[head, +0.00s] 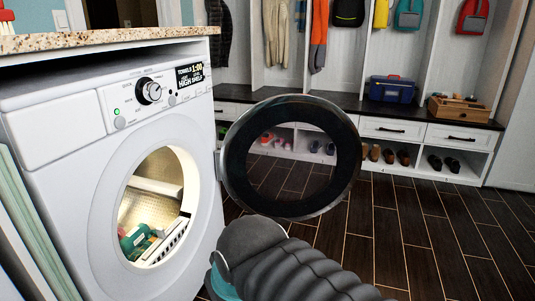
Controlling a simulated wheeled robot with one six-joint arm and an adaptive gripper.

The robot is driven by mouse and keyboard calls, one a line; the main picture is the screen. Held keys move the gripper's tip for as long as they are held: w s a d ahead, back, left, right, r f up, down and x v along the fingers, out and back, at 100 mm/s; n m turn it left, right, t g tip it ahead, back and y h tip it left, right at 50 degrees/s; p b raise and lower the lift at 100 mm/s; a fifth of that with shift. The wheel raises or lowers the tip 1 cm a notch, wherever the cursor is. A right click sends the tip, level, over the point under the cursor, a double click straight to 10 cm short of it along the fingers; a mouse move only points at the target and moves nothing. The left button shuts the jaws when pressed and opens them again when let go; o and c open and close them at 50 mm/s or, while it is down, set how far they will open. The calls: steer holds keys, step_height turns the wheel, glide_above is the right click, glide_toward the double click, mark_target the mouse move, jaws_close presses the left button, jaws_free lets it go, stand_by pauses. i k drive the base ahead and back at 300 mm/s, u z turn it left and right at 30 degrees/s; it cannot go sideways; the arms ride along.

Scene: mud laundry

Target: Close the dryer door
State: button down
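The white dryer (70,205) stands at the left under a granite counter. Its round door (238,190), a dark ring with a clear middle, is hinged at the right of the opening and stands wide open over the floor. The lit drum (150,205) shows through the opening, with green and white items inside. My dark ribbed arm comes in from the bottom and ends just below the door's lower edge. My gripper's fingers do not show clearly, and I cannot tell whether the arm touches the door.
A granite counter (110,38) overhangs the dryer. Cubbies with shoes and a dark bench (350,103) holding a blue toolbox (391,89) and a wooden crate (458,109) line the back. The dark tiled floor (420,235) at the right is clear.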

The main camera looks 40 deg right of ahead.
mark_target(230, 160)
steer(key=k, duration=0.45)
steer(key=z, duration=1.95)
steer(key=i, duration=5.25)
steer(key=u, duration=4.45)
steer(key=i, duration=0.25)
steer(key=u, duration=0.2)
